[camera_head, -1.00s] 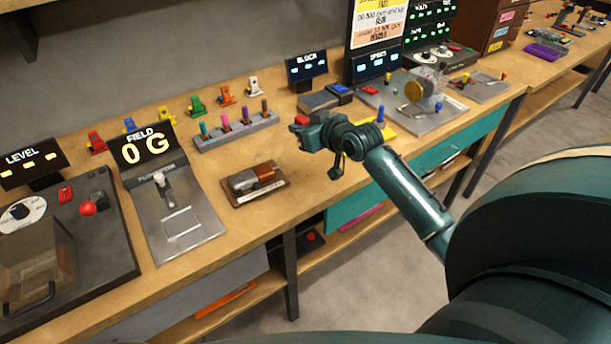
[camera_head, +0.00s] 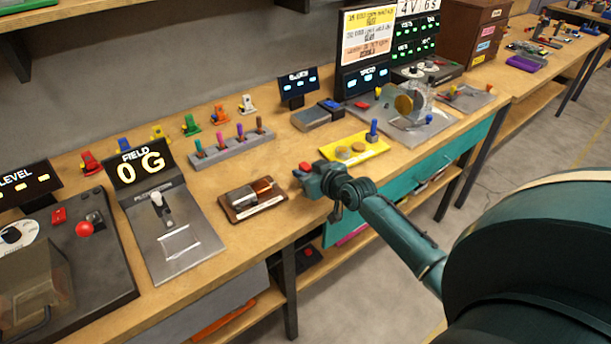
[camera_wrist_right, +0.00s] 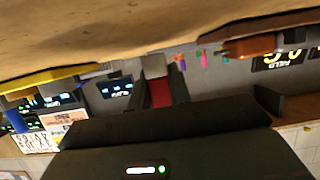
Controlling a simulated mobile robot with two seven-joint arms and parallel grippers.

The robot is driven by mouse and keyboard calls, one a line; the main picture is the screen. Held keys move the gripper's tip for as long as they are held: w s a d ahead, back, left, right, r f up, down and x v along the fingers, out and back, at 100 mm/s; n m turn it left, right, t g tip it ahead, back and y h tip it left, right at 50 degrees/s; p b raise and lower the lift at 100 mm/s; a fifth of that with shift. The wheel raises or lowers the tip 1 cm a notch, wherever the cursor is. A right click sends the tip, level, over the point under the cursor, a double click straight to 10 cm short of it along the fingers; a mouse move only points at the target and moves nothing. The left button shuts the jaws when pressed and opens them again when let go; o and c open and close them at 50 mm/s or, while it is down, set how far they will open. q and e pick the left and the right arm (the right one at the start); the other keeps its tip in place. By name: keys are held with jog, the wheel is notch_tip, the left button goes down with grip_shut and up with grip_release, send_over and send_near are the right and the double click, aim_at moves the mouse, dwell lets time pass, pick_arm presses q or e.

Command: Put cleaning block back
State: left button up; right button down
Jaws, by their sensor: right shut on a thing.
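My right gripper (camera_head: 303,174) is shut on a small block with a red part (camera_head: 306,166). In the right wrist view the red part (camera_wrist_right: 160,93) sits between the two fingers, with a pale grey part beyond it. I cannot tell for sure that it is the cleaning block. The gripper appears near the bench's front edge, just right of a wooden tray (camera_head: 239,217) that carries a grey piece and a brown piece. The tray's brown side also shows in the right wrist view (camera_wrist_right: 250,47). My left gripper is not in view.
A yellow plate (camera_head: 367,145) with discs and a blue post lies behind and right of the gripper. A grey rack (camera_head: 232,151) of coloured pegs stands behind the wooden tray. The FIELD panel (camera_head: 175,238) is at left. Some bare bench top (camera_head: 290,148) lies behind the gripper.

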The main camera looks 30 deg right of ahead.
jog(key=shift+f, duration=0.45)
jog(key=shift+f, duration=0.15)
jog(key=c, duration=1.3)
grip_release()
